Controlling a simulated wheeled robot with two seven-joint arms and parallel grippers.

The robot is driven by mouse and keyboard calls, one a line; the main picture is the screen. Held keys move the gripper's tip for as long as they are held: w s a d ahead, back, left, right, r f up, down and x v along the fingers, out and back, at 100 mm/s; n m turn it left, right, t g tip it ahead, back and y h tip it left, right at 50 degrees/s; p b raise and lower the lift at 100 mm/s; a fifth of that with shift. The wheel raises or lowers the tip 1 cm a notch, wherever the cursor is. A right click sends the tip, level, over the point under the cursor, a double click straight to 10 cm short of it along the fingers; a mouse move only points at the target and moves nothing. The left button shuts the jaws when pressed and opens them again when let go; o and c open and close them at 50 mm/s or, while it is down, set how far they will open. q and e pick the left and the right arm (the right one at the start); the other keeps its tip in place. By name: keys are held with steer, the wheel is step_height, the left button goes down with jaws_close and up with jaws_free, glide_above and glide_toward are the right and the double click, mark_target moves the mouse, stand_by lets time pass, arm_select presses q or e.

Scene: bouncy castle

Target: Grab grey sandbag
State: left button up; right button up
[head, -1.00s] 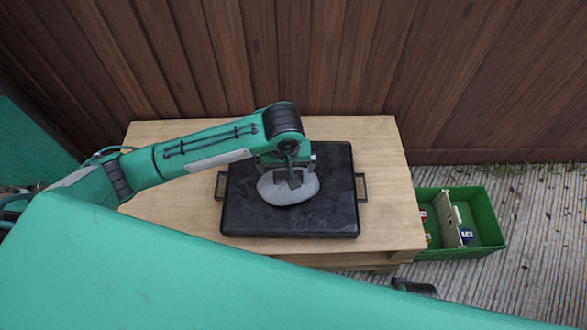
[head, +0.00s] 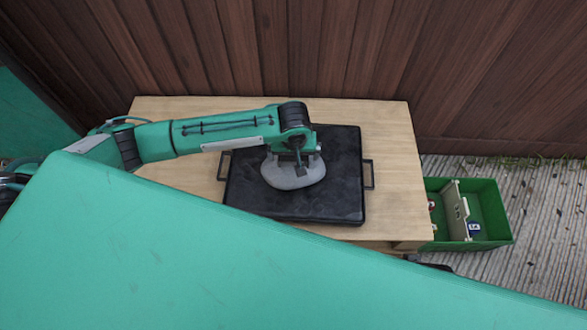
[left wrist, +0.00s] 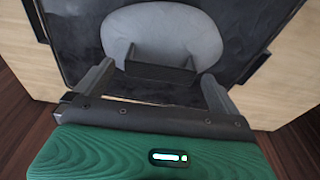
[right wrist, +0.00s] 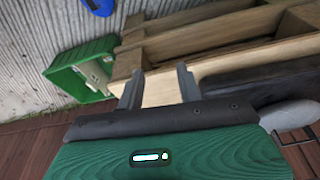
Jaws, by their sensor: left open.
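The grey sandbag (head: 293,176) is a rounded, flattened bag lying on a black tray (head: 255,195). In the left wrist view, the sandbag (left wrist: 160,28) shows with a dark strap-like handle (left wrist: 160,69) on its near side. My left gripper (head: 295,160) is over the sandbag in the head view. In the left wrist view, the left gripper's fingers (left wrist: 158,85) are apart, one toward each end of the handle; contact is unclear. My right gripper (right wrist: 159,85) is open and empty, with the sandbag (right wrist: 288,113) at the right of its view.
The tray has side handles and rests on a wooden table (head: 395,150). A green bin (head: 490,205) with small items stands on the ground to the right. A brown plank wall (head: 330,50) is close behind the table. A blue object (right wrist: 98,5) lies on the ground.

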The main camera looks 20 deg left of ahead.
arm_select(q)
steer(key=shift+w+a+f, duration=0.1)
steer(key=shift+w+f, duration=0.05)
steer(key=shift+f, duration=0.6)
steer(key=shift+w+a+f, duration=0.1)
steer(key=shift+f, duration=0.6)
steer(key=shift+d+r, duration=0.1)
steer(key=c, duration=2)
